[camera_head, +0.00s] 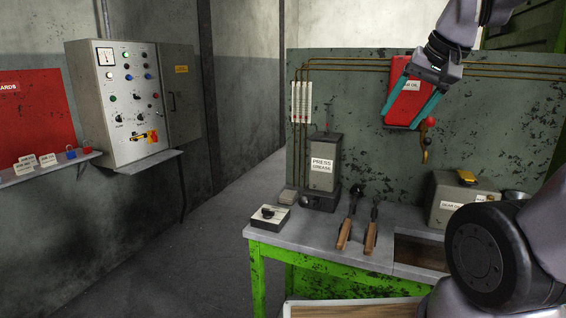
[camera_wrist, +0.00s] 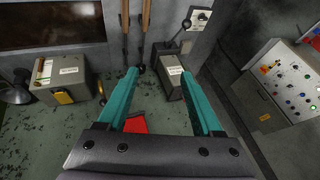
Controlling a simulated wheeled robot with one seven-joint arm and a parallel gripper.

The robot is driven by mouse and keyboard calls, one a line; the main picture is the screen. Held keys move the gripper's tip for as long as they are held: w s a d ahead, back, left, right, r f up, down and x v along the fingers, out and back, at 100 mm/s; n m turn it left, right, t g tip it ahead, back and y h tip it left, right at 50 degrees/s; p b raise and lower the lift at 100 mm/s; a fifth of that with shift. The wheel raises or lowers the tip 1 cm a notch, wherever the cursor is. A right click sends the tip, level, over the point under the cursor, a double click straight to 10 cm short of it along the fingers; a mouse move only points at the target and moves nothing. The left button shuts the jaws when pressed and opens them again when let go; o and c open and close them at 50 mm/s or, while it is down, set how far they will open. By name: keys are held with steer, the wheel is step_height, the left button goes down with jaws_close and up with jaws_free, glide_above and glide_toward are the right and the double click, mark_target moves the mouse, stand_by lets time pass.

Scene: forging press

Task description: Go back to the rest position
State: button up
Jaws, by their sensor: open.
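My gripper (camera_head: 410,98) is at the upper right of the head view, in front of the green back panel (camera_head: 470,130). In the head view a red box (camera_head: 404,104) with a white label appears behind the fingers. In the wrist view the open fingers (camera_wrist: 166,95) point toward the bench, and part of a red item (camera_wrist: 135,124) shows between them. I cannot tell whether the fingers touch the red box.
A red-handled lever (camera_head: 425,140) hangs on the panel. A control cabinet (camera_head: 125,95) is at left. Floor between is clear.

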steer(key=shift+s+d+r+t, duration=0.1)
steer(key=shift+s+r+t, duration=0.25)
steer(key=shift+s, duration=0.5)
steer(key=shift+s+d+r+t, duration=0.15)
steer(key=shift+s+r, duration=0.35)
steer(key=shift+s, duration=0.35)
